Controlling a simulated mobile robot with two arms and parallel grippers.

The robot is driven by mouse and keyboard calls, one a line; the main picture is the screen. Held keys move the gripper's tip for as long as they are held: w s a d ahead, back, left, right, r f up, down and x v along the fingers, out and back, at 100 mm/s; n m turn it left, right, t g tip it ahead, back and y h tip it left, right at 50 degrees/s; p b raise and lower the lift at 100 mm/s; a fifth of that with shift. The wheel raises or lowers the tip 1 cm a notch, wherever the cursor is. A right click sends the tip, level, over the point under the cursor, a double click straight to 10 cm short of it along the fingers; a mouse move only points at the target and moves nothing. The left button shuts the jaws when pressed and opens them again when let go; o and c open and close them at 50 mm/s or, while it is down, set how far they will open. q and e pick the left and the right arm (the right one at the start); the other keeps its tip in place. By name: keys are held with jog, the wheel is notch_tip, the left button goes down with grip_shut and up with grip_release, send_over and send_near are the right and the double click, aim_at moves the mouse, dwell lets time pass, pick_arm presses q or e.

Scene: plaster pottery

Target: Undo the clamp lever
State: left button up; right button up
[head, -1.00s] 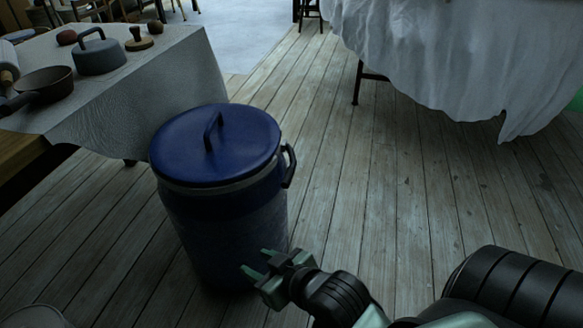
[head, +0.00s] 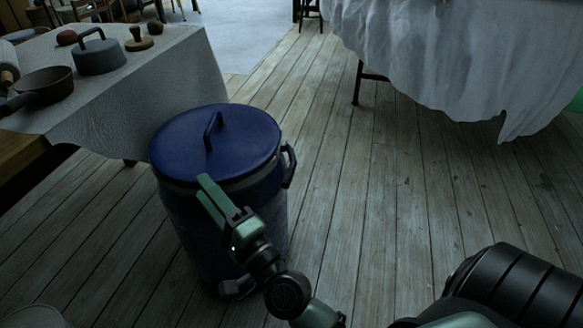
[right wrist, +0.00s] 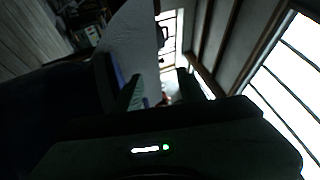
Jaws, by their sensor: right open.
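A blue lidded barrel (head: 195,235) stands upright on the plank floor in the head view. Its blue lid (head: 180,148) is on, with an upright handle loop on top. A dark clamp lever (head: 290,166) sits on the right side of the rim, closed down against the barrel as far as I can see. My right gripper (head: 214,190) is in front of the barrel near the rim, left of the lever, with its green fingers pointing up and left. It is open and empty. In the right wrist view its fingers (right wrist: 158,88) show dark and apart. My left gripper is not in view.
A cloth-covered table (head: 150,85) stands behind left of the barrel, bearing a dark pan (head: 45,82) and a grey lidded pot (head: 98,57). A white-draped table (head: 450,60) is at the back right. The floor (head: 390,200) right of the barrel is clear.

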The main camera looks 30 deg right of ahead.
jog(key=w+d+m+h, duration=0.1)
jog(key=d+m+h, duration=0.8)
jog(key=m+h, duration=0.4)
jog(key=m+g+h, duration=0.4)
jog(key=m+g, duration=0.5)
jog(key=m, duration=0.5)
send_near(293, 167)
jog(key=w, duration=0.1)
jog(key=w+d, duration=0.1)
jog(key=shift+w+d+f, duration=0.25)
jog(key=shift+d+f, duration=0.05)
jog(key=shift+f, duration=0.1)
jog(key=shift+w+d+f+h, duration=0.1)
jog(key=shift+w+d+h, duration=0.1)
jog(key=shift+d+h, duration=0.1)
jog(key=b+x, duration=0.1)
jog(key=x, duration=0.5)
jog(key=shift+w+d+b, duration=0.25)
jog(key=shift+d+b, duration=0.05)
jog(key=shift+d, duration=0.05)
grip_shut()
jog(key=shift+s+d, duration=0.1)
jog(key=shift+d, duration=0.05)
